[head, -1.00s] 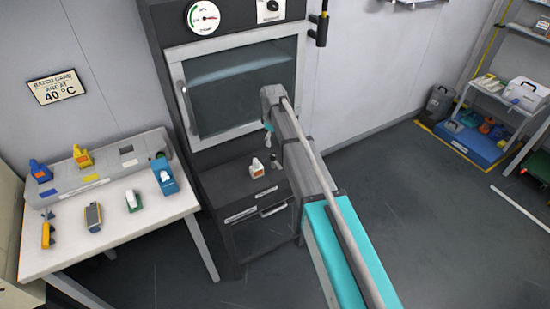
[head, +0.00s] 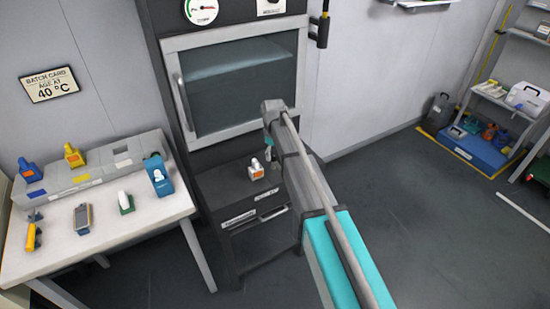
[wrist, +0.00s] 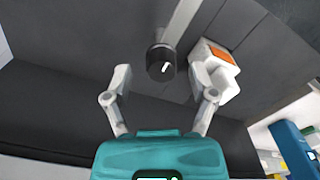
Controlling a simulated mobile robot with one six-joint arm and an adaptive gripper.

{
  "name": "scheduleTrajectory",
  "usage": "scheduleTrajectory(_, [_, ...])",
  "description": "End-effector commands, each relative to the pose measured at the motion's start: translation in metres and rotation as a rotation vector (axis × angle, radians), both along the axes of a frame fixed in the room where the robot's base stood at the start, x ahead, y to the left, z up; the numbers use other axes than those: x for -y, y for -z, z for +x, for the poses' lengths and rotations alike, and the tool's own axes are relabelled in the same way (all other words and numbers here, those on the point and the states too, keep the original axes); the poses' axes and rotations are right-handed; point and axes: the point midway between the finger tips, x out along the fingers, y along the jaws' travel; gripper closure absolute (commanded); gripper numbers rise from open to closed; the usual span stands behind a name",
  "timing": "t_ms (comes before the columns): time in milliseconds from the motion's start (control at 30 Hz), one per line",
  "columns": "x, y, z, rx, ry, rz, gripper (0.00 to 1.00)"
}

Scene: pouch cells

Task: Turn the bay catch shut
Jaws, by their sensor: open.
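A round dark knob with a white mark, which looks like the bay catch (wrist: 161,62), shows in the wrist view on a dark grey face. My gripper (wrist: 162,76) is open, with one finger to each side of the knob in the picture. I cannot tell whether either finger touches it. The white mark is slanted slightly. In the head view my gripper (head: 268,142) is small and partly behind my arm, in front of the dark cabinet (head: 212,192). The knob cannot be made out there.
A white bottle with an orange label (wrist: 222,72) stands close by the right finger; it also shows on the cabinet's ledge in the head view (head: 256,170). The glass door (head: 235,90) above is closed. A white table (head: 120,222) with several items stands to the left.

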Motion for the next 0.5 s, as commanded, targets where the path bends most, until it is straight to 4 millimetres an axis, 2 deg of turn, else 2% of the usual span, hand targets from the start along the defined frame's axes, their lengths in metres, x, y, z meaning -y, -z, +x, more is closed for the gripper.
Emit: scheduleTrajectory(500, [0.0003,0.0054,0.0001,0.000,0.000,0.000,0.26])
